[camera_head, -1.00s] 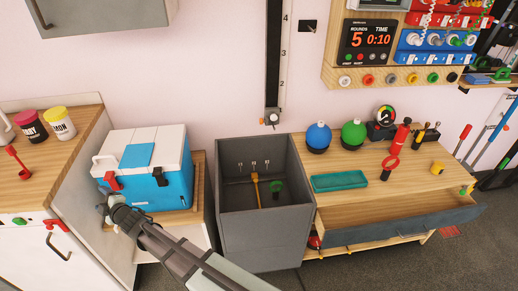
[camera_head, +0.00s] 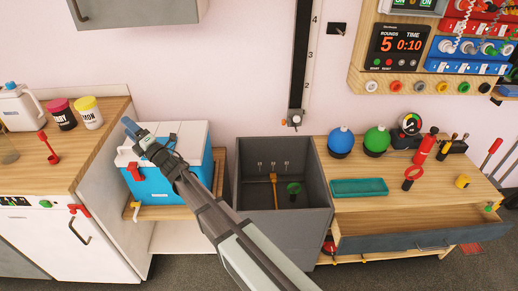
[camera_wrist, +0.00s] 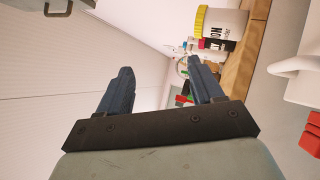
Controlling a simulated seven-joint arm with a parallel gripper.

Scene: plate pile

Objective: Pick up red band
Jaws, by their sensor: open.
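I cannot tell for certain which thing is the red band. A small red ring (camera_head: 396,86) sits in the row of coloured rings under the timer board. My gripper (camera_head: 130,126) is raised over the left part of the cooler, far left of both. In the wrist view my gripper (camera_wrist: 163,85) shows two dark fingers spread apart with nothing between them.
A blue and white cooler (camera_head: 200,190) with a red latch stands below my arm. A grey open bin (camera_head: 312,225) is right of it. The left counter (camera_head: 85,165) holds tubs and a red item (camera_head: 46,142). A bench drawer (camera_head: 415,238) is pulled out.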

